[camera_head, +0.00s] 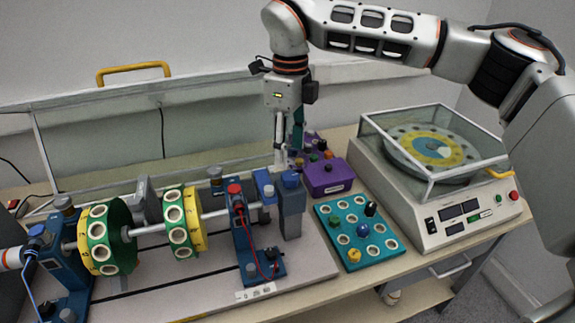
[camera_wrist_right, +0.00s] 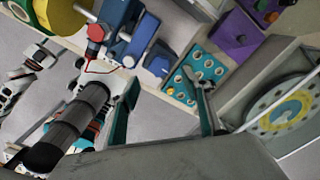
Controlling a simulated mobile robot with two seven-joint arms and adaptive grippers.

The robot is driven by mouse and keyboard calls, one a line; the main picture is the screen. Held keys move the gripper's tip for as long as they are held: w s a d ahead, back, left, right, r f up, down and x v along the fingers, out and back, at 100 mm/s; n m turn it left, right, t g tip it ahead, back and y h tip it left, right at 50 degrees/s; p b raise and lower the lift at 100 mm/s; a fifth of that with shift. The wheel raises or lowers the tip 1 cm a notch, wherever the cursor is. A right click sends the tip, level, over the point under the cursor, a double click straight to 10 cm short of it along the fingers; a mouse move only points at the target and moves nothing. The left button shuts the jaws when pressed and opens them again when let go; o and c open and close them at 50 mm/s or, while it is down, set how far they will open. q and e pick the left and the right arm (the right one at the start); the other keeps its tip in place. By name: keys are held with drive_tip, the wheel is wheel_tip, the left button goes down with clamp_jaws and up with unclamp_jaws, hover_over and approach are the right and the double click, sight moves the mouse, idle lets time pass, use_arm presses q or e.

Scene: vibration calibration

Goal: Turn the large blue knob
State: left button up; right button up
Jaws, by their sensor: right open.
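My right gripper (camera_head: 288,152) points down behind and above the block in the head view, apart from the knob. In the wrist view my right gripper (camera_wrist_right: 165,85) has its teal fingers spread wide with nothing between them.
A purple control box (camera_head: 327,178) stands right of the block. A teal tray (camera_head: 330,222) with holes and pegs lies in front of it. A balancing machine (camera_head: 400,200) with a glass guard stands at the right. Green-yellow rotors (camera_head: 108,238) sit on the shaft at left.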

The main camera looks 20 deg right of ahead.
sight(290, 175)
wheel_tip(290, 175, down, 6)
drive_tip(key=shift+r, duration=0.25)
drive_tip(key=shift+f+p, duration=0.3)
drive_tip(key=shift+f, duration=0.4)
drive_tip(key=c, duration=1.1)
use_arm(q)
drive_tip(key=shift+s+a+f+g, duration=0.2)
drive_tip(key=shift+s+f+g, duration=0.1)
drive_tip(key=shift+s+f, duration=0.55)
